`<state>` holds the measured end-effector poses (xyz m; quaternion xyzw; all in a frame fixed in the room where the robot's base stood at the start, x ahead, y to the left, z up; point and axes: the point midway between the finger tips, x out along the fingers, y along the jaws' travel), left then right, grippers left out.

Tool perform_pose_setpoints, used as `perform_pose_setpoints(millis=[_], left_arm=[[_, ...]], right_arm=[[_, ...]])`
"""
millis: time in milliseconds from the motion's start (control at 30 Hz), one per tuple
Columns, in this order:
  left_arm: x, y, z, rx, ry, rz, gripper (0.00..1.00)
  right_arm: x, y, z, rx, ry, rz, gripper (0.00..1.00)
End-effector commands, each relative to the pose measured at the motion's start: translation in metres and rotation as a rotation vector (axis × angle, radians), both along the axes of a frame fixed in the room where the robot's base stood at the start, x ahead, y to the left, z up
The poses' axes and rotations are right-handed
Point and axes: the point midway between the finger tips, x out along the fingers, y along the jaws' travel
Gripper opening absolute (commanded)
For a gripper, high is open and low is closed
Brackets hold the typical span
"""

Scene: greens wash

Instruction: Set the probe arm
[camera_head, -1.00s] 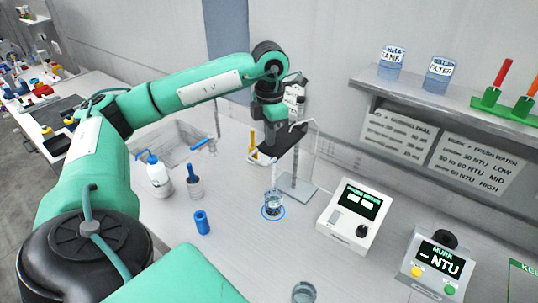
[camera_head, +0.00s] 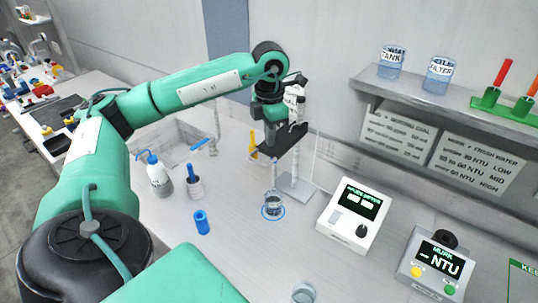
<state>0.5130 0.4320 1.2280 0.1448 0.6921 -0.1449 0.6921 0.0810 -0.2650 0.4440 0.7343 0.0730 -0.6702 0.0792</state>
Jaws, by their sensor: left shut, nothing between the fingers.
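The probe stand has a grey base plate (camera_head: 297,188) and a thin upright. A slim probe (camera_head: 274,174) hangs beside it, its lower end over or in a small glass beaker (camera_head: 273,206) on a blue ring; I cannot tell how deep. My left gripper (camera_head: 279,146) is shut and empty, high at the top of the stand, with its dark fingers in front of the upright. It hides the top of the stand and most of the probe arm. I cannot tell whether it touches them. My right gripper is not in view.
A white meter (camera_head: 350,215) stands right of the beaker, and a grey NTU meter (camera_head: 436,264) farther right. A wash bottle (camera_head: 159,177), a cup with a blue-handled tool (camera_head: 195,188) and a blue cylinder (camera_head: 201,222) stand left. Another glass (camera_head: 303,293) is at the front.

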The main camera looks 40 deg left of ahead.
Motion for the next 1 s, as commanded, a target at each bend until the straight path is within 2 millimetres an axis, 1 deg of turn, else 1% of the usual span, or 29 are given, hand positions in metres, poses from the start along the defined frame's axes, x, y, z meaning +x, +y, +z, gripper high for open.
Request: perform_pose_setpoints(millis=[167,567,1000], left_arm=[[0.000,0.000,-0.001,0.000,0.000,0.000,0.00],[0.000,0.000,-0.012,0.000,0.000,0.000,0.00],[0.000,0.000,-0.023,0.000,0.000,0.000,0.00]], right_arm=[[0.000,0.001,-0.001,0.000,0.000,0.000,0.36],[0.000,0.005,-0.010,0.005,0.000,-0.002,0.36],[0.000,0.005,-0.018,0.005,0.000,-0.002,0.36]])
